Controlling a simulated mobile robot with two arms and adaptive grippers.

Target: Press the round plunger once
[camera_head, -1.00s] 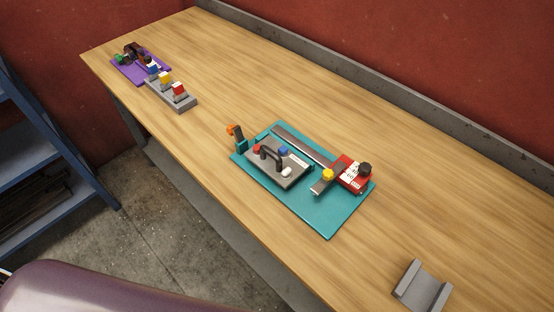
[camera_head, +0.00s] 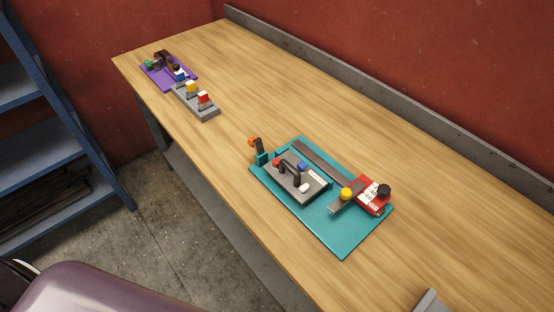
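A teal board (camera_head: 342,243) lies on the wooden bench. A red block (camera_head: 369,205) with a white label sits at its right end, with a round black knob (camera_head: 384,191) at its far right corner. A round yellow knob (camera_head: 346,193) stands by a flat grey bar next to the red block. I cannot tell which of these round parts is the plunger, or whether either is pressed. A grey plate (camera_head: 309,196) with a dark handle and small red, blue and white parts sits on the board's left half. Neither of my grippers is in view.
An orange-tipped lever (camera_head: 255,143) stands at the board's left corner. A grey rack (camera_head: 208,114) with coloured blocks and a purple board (camera_head: 159,78) lie farther left. A grey bracket (camera_head: 431,302) is cut off at the bottom edge. Blue shelving (camera_head: 45,150) stands left. Bench behind the board is clear.

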